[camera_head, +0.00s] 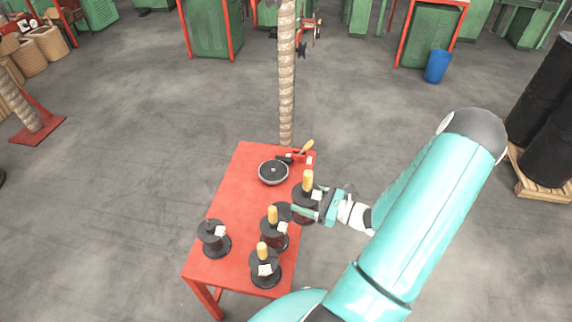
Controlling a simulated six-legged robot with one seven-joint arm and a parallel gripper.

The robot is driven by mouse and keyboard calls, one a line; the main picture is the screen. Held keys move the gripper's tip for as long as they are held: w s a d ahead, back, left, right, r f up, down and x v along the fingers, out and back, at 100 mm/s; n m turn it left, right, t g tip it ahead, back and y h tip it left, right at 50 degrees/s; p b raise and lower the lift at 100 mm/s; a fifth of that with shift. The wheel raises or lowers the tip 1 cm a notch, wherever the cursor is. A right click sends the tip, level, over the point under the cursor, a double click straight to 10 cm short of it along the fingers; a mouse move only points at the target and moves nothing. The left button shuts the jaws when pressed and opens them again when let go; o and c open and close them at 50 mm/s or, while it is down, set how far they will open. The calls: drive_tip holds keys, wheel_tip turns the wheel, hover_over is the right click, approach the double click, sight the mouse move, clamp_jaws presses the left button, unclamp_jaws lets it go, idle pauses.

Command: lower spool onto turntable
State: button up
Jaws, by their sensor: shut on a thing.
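The spool at my gripper (306,212) is black with a pale tag and a yellow-orange upright top (308,181). My gripper is shut on this spool (302,191) at the right edge of the red table. The spool looks upright; I cannot tell how far it is above the table. The turntable (273,173), a round dark disc with a grey rim, lies on the table farther back and left of the held spool, apart from it. Its top looks empty. The fingers hide part of the spool.
The red table (233,200) also bears two spools with yellow tops, a middle one (273,233) and a front one (264,268), and a dark spool (213,240) at left. A wooden-handled tool (306,147) and a rope-wrapped post (287,80) are at the back.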

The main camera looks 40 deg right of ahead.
drive_tip(key=w+a+r+m+t+h, duration=0.1)
drive_tip(key=w+a+r+m+h, duration=0.15)
drive_tip(key=w+a, duration=0.65)
drive_tip(key=w+a+r+m+t+h, duration=0.15)
drive_tip(key=w+a+h, duration=0.35)
drive_tip(key=w, duration=0.8)
drive_tip(key=w+a+f+m+h, duration=0.1)
drive_tip(key=w+a, duration=0.1)
drive_tip(key=a, duration=0.8)
drive_tip(key=shift+w+f+m, duration=0.3)
drive_tip(key=shift+f+m, duration=0.1)
